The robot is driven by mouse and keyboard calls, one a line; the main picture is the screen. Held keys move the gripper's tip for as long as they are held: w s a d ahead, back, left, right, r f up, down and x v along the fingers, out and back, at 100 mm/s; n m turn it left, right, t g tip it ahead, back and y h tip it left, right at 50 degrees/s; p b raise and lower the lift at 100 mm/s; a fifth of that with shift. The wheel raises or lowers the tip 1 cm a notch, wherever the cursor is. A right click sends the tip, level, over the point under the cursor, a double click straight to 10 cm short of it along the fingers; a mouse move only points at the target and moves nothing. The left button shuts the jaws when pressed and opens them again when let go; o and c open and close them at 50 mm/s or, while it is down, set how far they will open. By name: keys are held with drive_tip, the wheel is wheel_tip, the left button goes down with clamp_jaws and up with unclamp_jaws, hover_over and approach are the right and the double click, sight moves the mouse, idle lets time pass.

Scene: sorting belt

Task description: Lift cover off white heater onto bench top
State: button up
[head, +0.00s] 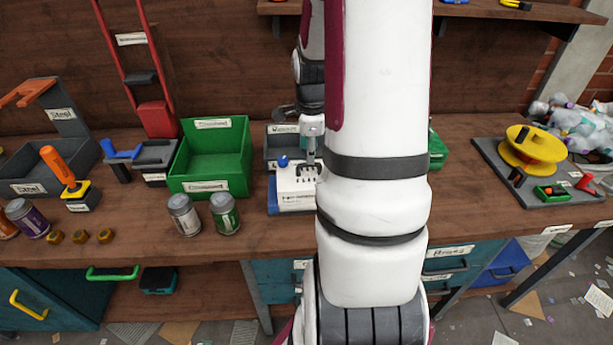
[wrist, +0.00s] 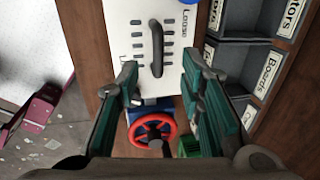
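The white heater (head: 292,200) stands on the bench beside the green bin, partly hidden by my arm. Its white cover (wrist: 123,28) has dark slots, a label reading "Loose" and a black bar handle (wrist: 156,48). A blue knob (head: 283,161) shows at the heater's top left in the head view. My gripper (wrist: 163,75) is open, its two green-padded fingers apart on either side of the handle's line in the wrist view. It looks empty. In the head view my gripper (head: 311,150) is over the heater; contact with the handle cannot be told.
A green bin (head: 210,190) and two jars (head: 184,215) stand left of the heater. Grey labelled bins (wrist: 240,55) lie close beside it. A red wheel (wrist: 152,128) shows between my fingers. Bare bench top (head: 265,235) lies in front of the heater.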

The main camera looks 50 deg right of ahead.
sight(309, 175)
drive_tip(key=shift+w+d+f, duration=0.1)
drive_tip(key=shift+d+f, duration=0.05)
drive_tip(key=shift+f, duration=0.95)
drive_tip(key=shift+w+d+f, duration=0.1)
drive_tip(key=shift+d+f, duration=0.1)
drive_tip(key=shift+f, duration=0.95)
drive_tip(key=shift+w+d+f, duration=0.1)
drive_tip(key=shift+d+f, duration=0.05)
drive_tip(key=shift+f, duration=0.95)
clamp_jaws()
